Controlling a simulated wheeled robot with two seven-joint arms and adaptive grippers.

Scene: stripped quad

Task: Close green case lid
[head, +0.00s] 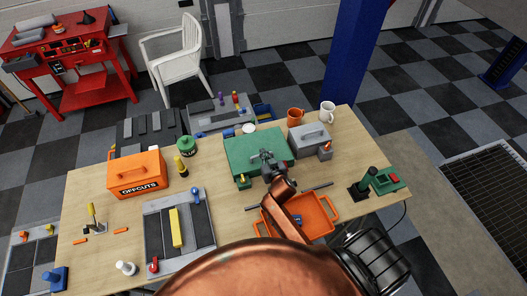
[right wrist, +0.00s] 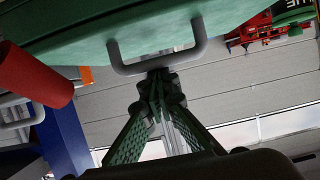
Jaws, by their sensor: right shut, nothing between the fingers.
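The green case (head: 240,150) lies on the wooden table, right of its middle. Its broad top looks flat, but I cannot tell whether the lid is fully down. My right gripper (head: 266,158) is over the near right part of the case, shut and empty, and hides some of it. In the right wrist view the green case (right wrist: 85,32) fills the top, with its grey handle (right wrist: 195,48) close to the fingertips of the right gripper (right wrist: 158,78). I cannot tell whether they touch. My left gripper is not in view.
A grey box (head: 308,142), an orange mug (head: 294,116) and a white mug (head: 327,111) stand right of the case. An orange tray (head: 325,221) lies in front. A glue tin (head: 187,146) and an orange offcuts box (head: 137,172) stand left.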

